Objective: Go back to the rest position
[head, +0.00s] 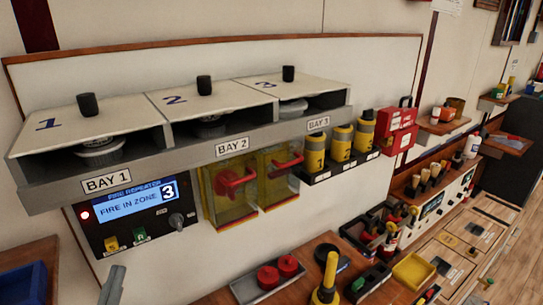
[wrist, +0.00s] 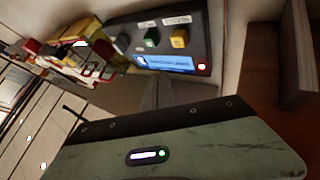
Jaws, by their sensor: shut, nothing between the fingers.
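My gripper (wrist: 152,92) shows in the wrist view with its fingers together and nothing between them. Its fingers point toward the fire repeater panel, which appears upside down there. A grey upright piece at the lower left of the head view (head: 112,285) looks like the tip of my gripper, in front of and below the panel; most of my arm is out of frame. The fire repeater panel (head: 137,206) has a lit blue display reading "FIRE IN ZONE 3", a red lamp, a knob and yellow and green buttons. It also shows in the wrist view (wrist: 160,40).
Above the panel is a grey shelf (head: 200,152) with three numbered, black-knobbed lids. Two yellow clear-fronted boxes with red handles (head: 232,185) hang right of the panel. A blue bin (head: 22,285) stands at lower left. Trays and tools crowd the bench at lower right.

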